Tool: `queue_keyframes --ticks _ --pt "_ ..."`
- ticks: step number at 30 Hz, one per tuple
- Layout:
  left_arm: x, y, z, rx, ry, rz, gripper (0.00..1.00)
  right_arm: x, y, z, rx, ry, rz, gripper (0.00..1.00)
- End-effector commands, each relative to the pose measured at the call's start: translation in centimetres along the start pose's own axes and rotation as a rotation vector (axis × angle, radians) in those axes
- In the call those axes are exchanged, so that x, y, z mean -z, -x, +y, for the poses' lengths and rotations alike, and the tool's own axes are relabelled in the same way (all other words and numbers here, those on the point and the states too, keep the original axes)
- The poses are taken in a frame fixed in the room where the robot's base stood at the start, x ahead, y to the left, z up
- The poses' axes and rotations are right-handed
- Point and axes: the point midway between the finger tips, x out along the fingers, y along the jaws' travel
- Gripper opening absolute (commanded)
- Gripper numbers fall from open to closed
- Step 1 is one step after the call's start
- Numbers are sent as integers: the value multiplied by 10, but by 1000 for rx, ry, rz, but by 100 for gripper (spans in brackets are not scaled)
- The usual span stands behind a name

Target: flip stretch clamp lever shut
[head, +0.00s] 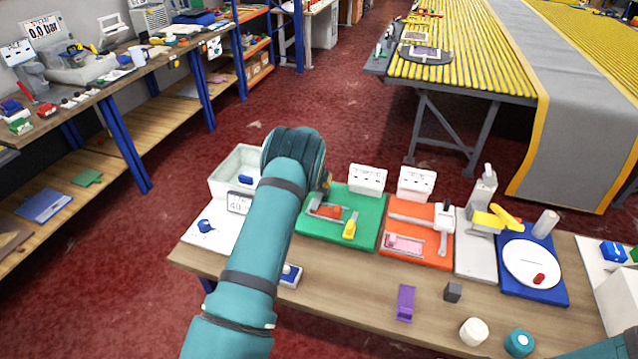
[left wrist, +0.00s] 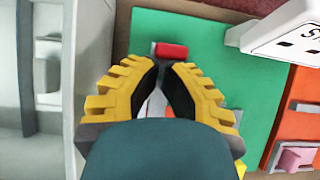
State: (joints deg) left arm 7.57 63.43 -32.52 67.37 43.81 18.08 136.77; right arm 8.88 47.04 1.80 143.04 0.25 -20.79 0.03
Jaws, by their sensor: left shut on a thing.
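A clamp with a red part (head: 327,211) sits on the green board (head: 370,232) in the head view, partly hidden by my left arm. In the left wrist view a red grip (left wrist: 171,51) shows just beyond my left fingertips on the green board. My left gripper (left wrist: 167,68) is shut on the lever, its yellow-and-black fingers close together; a pale part shows between them lower down. In the head view my left gripper (head: 326,182) is mostly hidden behind my wrist. The lever's exact angle cannot be told. My right gripper is not in view.
A white bin (head: 224,187) stands left of my gripper. White sign blocks (head: 367,179) stand behind the green board. An orange board (head: 417,258) with another clamp is to the right. A purple piece (head: 404,303) and small blocks lie along the bench front.

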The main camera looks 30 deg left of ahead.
Motion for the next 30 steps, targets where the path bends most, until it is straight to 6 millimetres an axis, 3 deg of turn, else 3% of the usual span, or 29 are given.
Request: queue_keyframes --ticks 30 --pt "-10 14 0 1 0 1 0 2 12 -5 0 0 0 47"
